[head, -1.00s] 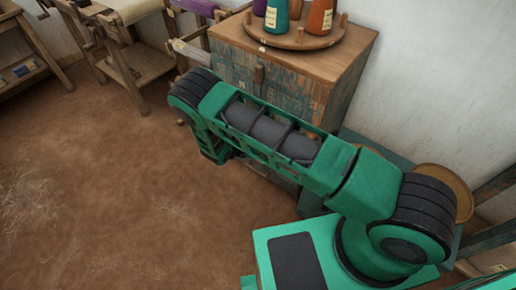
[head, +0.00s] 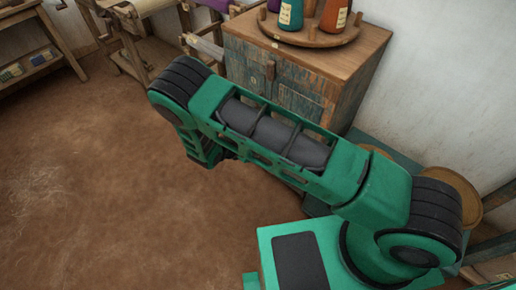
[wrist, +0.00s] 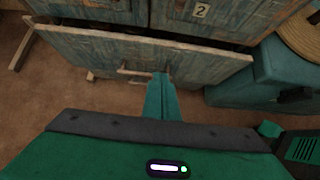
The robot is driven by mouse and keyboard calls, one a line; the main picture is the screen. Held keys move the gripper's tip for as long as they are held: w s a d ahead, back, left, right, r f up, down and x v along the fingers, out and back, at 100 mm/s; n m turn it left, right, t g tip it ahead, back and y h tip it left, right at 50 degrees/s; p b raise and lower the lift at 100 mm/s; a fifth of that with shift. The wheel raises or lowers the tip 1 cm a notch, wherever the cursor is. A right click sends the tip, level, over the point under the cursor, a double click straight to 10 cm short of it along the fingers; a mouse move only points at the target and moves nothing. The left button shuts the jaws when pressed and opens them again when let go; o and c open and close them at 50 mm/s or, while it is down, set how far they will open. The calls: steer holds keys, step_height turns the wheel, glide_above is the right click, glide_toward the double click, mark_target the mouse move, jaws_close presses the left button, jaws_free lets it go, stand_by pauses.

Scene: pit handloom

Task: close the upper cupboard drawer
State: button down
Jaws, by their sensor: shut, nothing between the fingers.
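The cupboard (head: 300,92) stands against the wall in the head view, with weathered blue-brown fronts. My arm hides its lower part there. In the wrist view a wide weathered blue drawer front (wrist: 205,62) crosses the upper picture. A dark gap along its top edge shows it stands out from the cupboard body. Its pale bar handle (wrist: 131,71) is near the middle. My gripper (wrist: 161,78) is shut and empty, its tips at the drawer front by the handle's right part; I cannot tell whether they touch. The gripper is hidden in the head view.
A round wooden tray (head: 318,40) with bottles stands on the cupboard. A teal box-like piece (wrist: 275,75) with a round straw-coloured thing on it is close to the drawer's right. Brown floor (head: 90,190) lies open at left.

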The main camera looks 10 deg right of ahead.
steer(key=shift+v, duration=0.95)
steer(key=c, duration=2.1)
jaws_free()
steer(key=shift+a, duration=0.1)
step_height(320, 180, down, 18)
steer(key=w+d+m+t+y, duration=0.2)
steer(key=m+t+y, duration=0.1)
steer(key=y, duration=0.6)
steer(key=s+d+r+m+t+y, duration=0.3)
steer(key=s+d+m+t, duration=0.1)
steer(key=d+m+t, duration=0.3)
steer(key=shift+g, duration=0.6)
steer(key=x, duration=1.2)
steer(key=shift+d, duration=0.25)
jaws_close()
